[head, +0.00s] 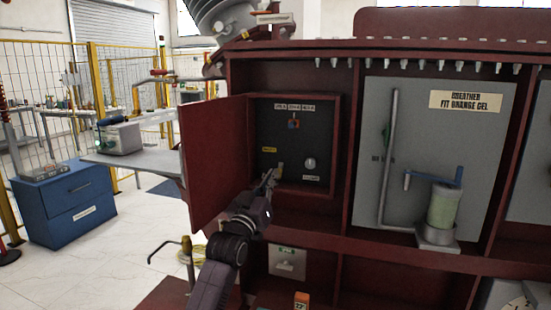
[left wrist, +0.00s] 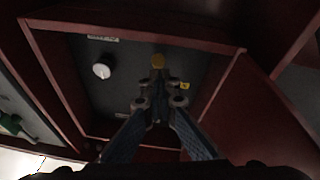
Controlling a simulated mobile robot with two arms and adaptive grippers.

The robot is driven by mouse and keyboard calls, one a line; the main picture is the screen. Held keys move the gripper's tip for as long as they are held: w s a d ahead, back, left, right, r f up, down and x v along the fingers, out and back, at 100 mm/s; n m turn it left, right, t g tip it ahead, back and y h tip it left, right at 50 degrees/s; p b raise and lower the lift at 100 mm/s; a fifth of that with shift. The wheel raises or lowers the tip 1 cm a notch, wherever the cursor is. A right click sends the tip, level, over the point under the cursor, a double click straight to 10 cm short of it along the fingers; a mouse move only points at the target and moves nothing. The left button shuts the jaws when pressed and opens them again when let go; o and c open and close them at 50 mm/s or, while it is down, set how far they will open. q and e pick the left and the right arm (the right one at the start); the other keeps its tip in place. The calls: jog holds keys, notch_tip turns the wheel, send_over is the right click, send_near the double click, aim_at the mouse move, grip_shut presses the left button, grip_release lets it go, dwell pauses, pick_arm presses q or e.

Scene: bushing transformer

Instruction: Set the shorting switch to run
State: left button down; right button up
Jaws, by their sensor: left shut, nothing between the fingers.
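An open dark-red cabinet box holds a dark control panel (head: 290,140). The small labels are too small to read, so I cannot tell which is the shorting switch. My left gripper (head: 270,179) is shut and empty, its tips close to the brass-yellow part.
The box's red door (head: 214,160) stands open on the left, near my left arm. A grey panel (head: 390,130) with a gel canister (head: 442,207) is to the right. A grey table (head: 130,163), a blue cabinet (head: 68,208) and yellow fencing are at the left.

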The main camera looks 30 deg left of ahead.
pick_arm(q)
jog(key=shift+f, duration=0.5)
dwell(0.3)
jog(key=v, duration=1.2)
jog(key=shift+r, duration=0.3)
